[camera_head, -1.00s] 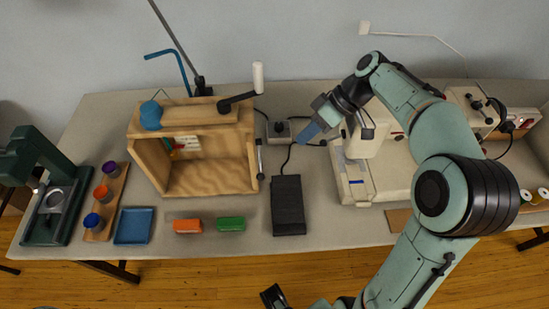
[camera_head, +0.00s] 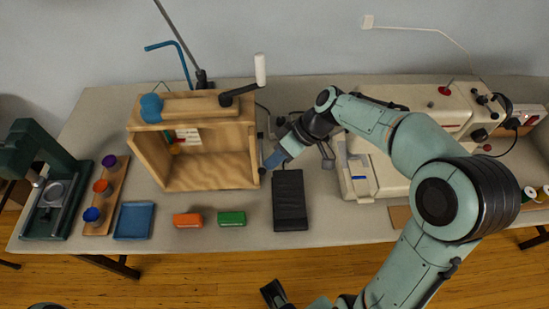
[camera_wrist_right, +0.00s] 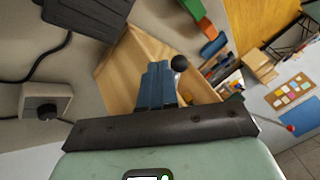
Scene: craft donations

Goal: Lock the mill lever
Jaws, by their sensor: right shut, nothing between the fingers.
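The mill is a wooden box (camera_head: 215,175) with an open front, a blue knob (camera_head: 151,108) and a crank with a white handle (camera_head: 260,69) on top. A lever is on its right side, mostly hidden by my gripper in the head view. In the right wrist view, a black ball knob (camera_wrist_right: 180,63), apparently the lever's end, shows just beyond the fingers. My right gripper (camera_head: 274,160) is shut and empty, its blue fingers beside the box's right wall. They also show in the wrist view (camera_wrist_right: 155,88). I cannot tell whether they touch the lever. My left gripper is not in view.
A black pedal (camera_head: 289,205) lies just right of the box. A white sewing machine (camera_head: 375,175) stands farther right. Orange (camera_head: 187,220) and green (camera_head: 231,218) blocks and a blue tray (camera_head: 134,221) lie in front. A dark green press (camera_head: 50,195) stands at left.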

